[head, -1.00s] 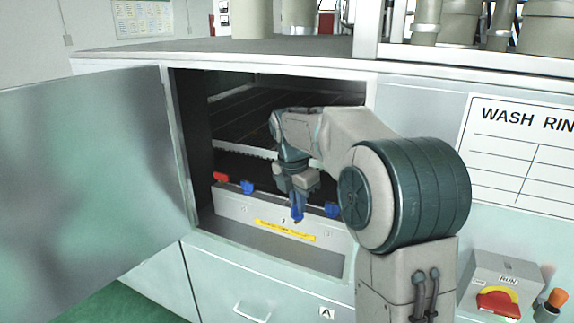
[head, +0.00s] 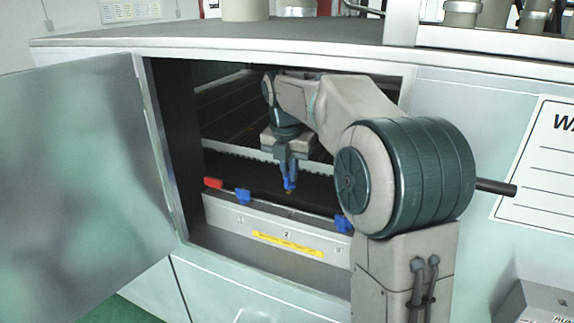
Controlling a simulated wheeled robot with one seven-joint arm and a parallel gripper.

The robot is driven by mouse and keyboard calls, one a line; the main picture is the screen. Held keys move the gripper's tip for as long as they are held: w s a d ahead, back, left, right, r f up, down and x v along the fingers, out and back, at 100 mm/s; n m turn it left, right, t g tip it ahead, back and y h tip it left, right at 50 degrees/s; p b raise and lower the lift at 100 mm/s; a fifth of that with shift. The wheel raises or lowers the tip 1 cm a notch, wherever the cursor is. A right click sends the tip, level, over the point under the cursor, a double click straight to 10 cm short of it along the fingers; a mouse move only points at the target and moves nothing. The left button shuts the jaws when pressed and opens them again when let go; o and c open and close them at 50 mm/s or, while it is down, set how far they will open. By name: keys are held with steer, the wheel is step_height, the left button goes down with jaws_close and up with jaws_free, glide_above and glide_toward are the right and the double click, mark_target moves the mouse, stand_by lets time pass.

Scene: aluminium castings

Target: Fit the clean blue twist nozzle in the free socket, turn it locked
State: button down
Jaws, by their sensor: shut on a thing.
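My gripper (head: 287,165) is inside the open washer cabinet, pointing down and shut on a blue twist nozzle (head: 290,184). The nozzle hangs upright, with a small yellowish-brown tip at its lower end. It appears above the grey nozzle rail (head: 225,215) and apart from it. A red nozzle (head: 213,183) and a blue nozzle (head: 243,195) sit on the rail at the left. Another blue nozzle (head: 343,224) sits at the right, partly beside my arm. The free socket's opening cannot be made out; the rail stretch between the blue nozzles bears no nozzle.
The cabinet door (head: 85,165) stands open at the left. A toothed bar (head: 228,150) and a dark conveyor bed (head: 235,110) lie behind the rail. A yellow label (head: 288,244) is on the rail's front. The cabinet top edge (head: 250,55) runs above my arm.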

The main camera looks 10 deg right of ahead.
mark_target(290, 184)
steer(key=shift+d+r+p, duration=0.15)
steer(key=shift+p, duration=0.25)
steer(key=shift+f+b, duration=1.8)
steer(key=shift+f, duration=1.2)
steer(key=shift+p, duration=0.9)
steer(key=shift+f+b, duration=0.65)
steer(key=shift+f, duration=0.9)
steer(key=c, duration=2)
jaws_free()
steer(key=o, duration=0.5)
steer(key=shift+o, duration=0.2)
